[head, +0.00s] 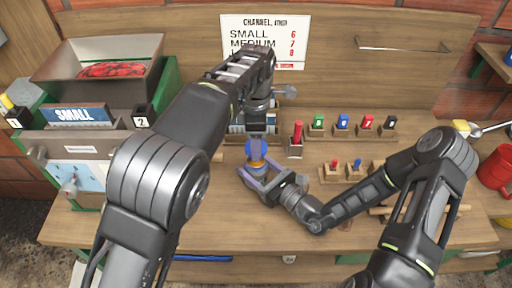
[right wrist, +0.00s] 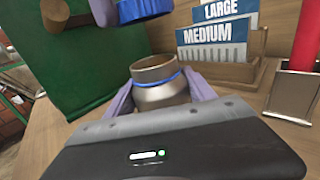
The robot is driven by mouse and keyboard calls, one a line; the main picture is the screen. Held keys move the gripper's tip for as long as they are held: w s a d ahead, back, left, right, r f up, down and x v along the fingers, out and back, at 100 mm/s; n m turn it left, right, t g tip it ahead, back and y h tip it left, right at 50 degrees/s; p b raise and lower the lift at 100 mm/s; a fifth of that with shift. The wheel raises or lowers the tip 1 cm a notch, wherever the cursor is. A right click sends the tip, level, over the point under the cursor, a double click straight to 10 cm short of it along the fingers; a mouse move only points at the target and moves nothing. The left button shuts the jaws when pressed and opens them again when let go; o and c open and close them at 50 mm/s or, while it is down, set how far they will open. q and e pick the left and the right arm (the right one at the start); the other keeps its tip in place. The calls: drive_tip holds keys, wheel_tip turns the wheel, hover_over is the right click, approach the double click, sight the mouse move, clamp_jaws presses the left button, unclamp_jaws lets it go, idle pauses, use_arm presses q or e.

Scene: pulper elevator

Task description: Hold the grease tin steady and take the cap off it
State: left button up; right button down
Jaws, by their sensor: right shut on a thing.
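The grease tin (right wrist: 158,84) stands upright in the right wrist view, a metallic body with a blue ring below its bare neck. My right gripper (head: 262,178) is shut on the tin, with a pale purple finger on each side. The blue cap (right wrist: 142,9) is above the tin, apart from it, cut off by the top edge of the right wrist view. The cap also shows in the head view (head: 255,152). My left gripper (head: 257,132) reaches down over the tin, and its fingers flank the cap; its fingertips are partly hidden in the head view.
A card rack (right wrist: 232,62) with MEDIUM and LARGE cards stands behind the tin. A red marker-like piece (head: 297,132) stands right of it, with several coloured blocks in wooden holders beyond. A green machine with a hopper (head: 98,85) is at left. The bench front (head: 250,240) is clear.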

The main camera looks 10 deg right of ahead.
sight(259, 170)
use_arm(q)
drive_tip(key=shift+r, duration=0.6)
use_arm(e)
drive_tip(key=shift+c, duration=1.3)
unclamp_jaws()
use_arm(q)
wheel_tip(259, 170, down, 3)
drive_tip(key=b, duration=0.3)
drive_tip(key=shift+f, duration=0.15)
use_arm(e)
drive_tip(key=v, duration=1.1)
drive_tip(key=shift+d+f, duration=0.1)
drive_tip(key=shift+f, duration=0.05)
drive_tip(key=shift+s+d, duration=0.2)
drive_tip(key=shift+s, duration=0.25)
